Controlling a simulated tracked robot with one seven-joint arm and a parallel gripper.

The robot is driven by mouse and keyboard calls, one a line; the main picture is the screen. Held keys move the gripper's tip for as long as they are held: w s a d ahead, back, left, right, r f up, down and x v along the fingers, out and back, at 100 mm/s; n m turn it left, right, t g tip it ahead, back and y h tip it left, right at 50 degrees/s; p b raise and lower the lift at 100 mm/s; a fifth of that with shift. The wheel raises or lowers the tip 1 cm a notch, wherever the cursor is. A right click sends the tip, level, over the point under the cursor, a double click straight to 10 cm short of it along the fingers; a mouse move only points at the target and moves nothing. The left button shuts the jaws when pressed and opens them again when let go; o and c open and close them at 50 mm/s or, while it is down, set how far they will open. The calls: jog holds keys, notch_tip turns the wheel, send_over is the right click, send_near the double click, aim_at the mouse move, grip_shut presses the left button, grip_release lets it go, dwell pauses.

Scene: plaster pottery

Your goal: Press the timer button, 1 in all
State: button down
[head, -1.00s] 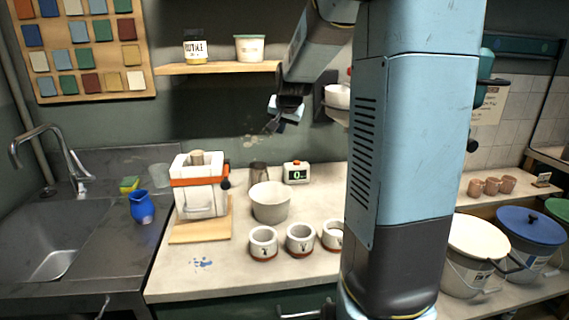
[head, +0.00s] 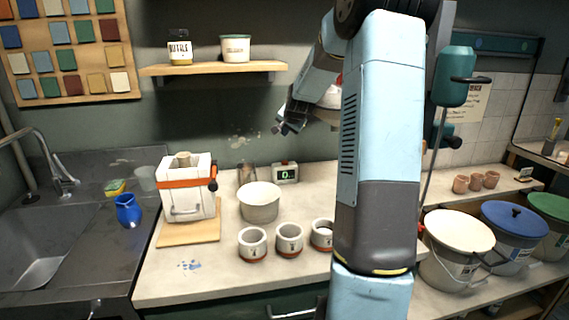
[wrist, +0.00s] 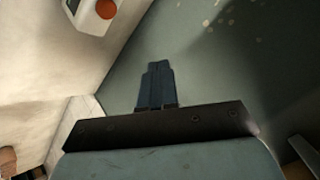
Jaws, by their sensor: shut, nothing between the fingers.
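The timer (head: 286,174) is a small pale box with a green-lit display, standing at the back of the worktop near the wall. In the wrist view the timer (wrist: 82,14) is cut off by the top left edge, and its round orange-red button (wrist: 106,9) shows. My gripper (head: 281,129) is above the timer in the head view, apart from it. In the wrist view the two dark fingers of my gripper (wrist: 157,68) are together with nothing between them, and the button lies up and left of their tips.
A pale bowl (head: 260,203) and a dark cup (head: 246,173) stand left of the timer. Several small pots, one of them here (head: 289,240), line the front. A strapped plaster mould (head: 186,195) is farther left. A shelf (head: 215,68) hangs above.

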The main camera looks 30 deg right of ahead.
aim_at(286, 162)
jog(key=shift+f, duration=4.4)
jog(key=shift+f, duration=0.15)
jog(key=shift+f, duration=0.2)
jog(key=shift+f, duration=0.45)
jog(key=shift+r, duration=0.9)
jog(key=shift+r, duration=2.5)
